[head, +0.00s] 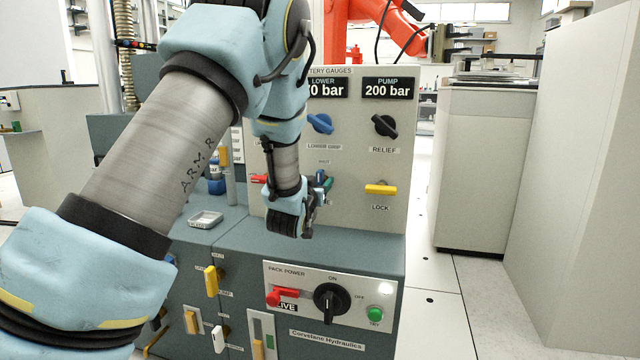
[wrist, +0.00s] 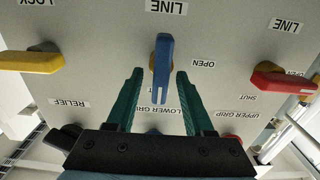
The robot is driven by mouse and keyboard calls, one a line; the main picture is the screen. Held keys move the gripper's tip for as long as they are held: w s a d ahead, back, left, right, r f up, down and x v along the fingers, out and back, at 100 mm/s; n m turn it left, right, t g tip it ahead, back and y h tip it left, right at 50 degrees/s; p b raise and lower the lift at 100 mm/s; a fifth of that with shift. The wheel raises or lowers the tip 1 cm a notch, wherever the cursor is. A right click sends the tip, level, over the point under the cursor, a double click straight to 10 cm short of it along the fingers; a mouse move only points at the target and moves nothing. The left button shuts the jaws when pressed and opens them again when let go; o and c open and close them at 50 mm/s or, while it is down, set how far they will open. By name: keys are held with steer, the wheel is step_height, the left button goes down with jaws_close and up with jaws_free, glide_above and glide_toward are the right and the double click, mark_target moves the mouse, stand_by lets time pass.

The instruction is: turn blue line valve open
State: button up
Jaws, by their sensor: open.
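The blue line valve handle (wrist: 162,68) stands out from the grey panel near the middle of the wrist view, which is upside down. It lies along the picture's vertical, its end over a partly hidden label that seems to read SHUT; the OPEN label (wrist: 203,63) is to its right. My gripper (wrist: 159,74) is open, its green fingers on either side of the handle, with visible gaps. In the head view my gripper (head: 318,188) is at the panel, and my arm and wrist hide much of the handle there.
A red handle (wrist: 283,82) and a yellow LOCK handle (wrist: 30,61) flank the blue one. A blue lower grip knob (head: 320,123) and black relief knob (head: 385,125) sit above in the head view. The console ledge (head: 345,247) below is clear on the right.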

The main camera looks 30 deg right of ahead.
steer(key=shift+w+d, duration=0.3)
steer(key=shift+w, duration=0.05)
jaws_close()
stand_by(0.5)
